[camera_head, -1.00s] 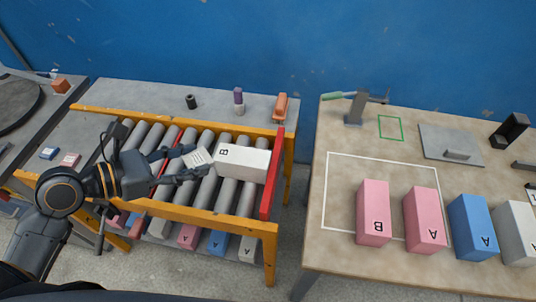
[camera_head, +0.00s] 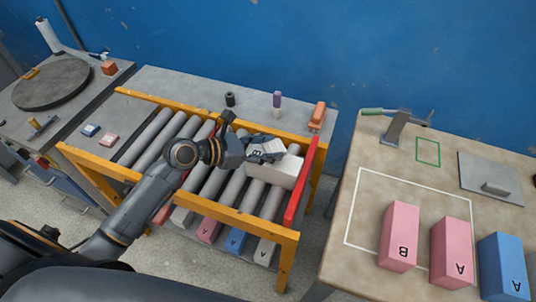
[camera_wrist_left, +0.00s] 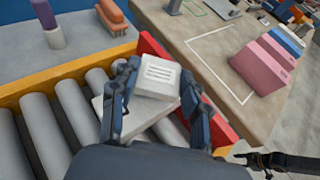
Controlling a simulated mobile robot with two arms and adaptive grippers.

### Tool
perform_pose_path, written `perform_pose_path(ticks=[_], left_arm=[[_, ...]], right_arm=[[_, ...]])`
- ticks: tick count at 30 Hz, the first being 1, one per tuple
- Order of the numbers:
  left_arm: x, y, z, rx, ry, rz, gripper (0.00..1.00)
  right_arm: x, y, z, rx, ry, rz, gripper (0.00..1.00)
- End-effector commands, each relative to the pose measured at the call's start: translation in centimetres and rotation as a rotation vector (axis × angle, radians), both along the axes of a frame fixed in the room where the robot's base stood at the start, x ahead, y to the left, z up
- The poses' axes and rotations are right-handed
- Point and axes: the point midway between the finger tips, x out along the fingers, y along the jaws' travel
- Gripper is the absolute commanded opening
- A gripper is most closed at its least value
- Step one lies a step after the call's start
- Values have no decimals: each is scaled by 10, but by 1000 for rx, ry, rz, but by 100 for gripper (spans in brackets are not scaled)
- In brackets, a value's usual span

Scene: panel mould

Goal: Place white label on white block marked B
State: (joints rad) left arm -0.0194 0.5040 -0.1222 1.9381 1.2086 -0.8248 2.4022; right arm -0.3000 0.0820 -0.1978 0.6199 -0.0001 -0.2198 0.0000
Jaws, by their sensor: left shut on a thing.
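The white label (camera_wrist_left: 158,78), a small pale piece with printed lines, is between the fingers of my left gripper (camera_wrist_left: 160,95), which is shut on it. The white block (camera_head: 273,172) marked B lies on the rollers near the red end stop. My left gripper (camera_head: 265,157) is over the block in the head view. In the wrist view the label overlaps the block (camera_wrist_left: 150,112); I cannot tell whether they touch. A dark part at the wrist view's lower right may be my right gripper (camera_wrist_left: 268,160); its jaws are unclear.
The roller conveyor has a yellow frame (camera_head: 190,192) and a red end stop (camera_head: 301,182). A purple-topped bottle (camera_head: 277,104) and an orange tool (camera_head: 318,115) stand behind it. Pink blocks (camera_head: 400,237) and a blue block (camera_head: 503,268) stand on the right table (camera_head: 345,282).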

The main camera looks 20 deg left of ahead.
Motion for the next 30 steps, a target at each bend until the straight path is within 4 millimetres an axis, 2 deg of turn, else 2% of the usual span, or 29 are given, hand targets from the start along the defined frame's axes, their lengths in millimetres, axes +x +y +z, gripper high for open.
perform_pose_path(ticks=[3,6,18,19,22,30], left_arm=[[0,0,-20,-1,4,2,20],[0,0,-29,-1,3,1,20],[0,0,-34,-1,2,2,20],[0,0,-34,0,1,1,50],[0,0,-34,0,1,1,69],[0,0,-34,0,1,1,69]], right_arm=[[0,0,-2,0,0,0,40],[0,0,-2,0,0,0,40],[0,0,-2,1,0,1,40],[0,0,-2,1,0,1,40],[0,1,-2,1,0,2,40],[0,3,-2,3,1,2,40]])
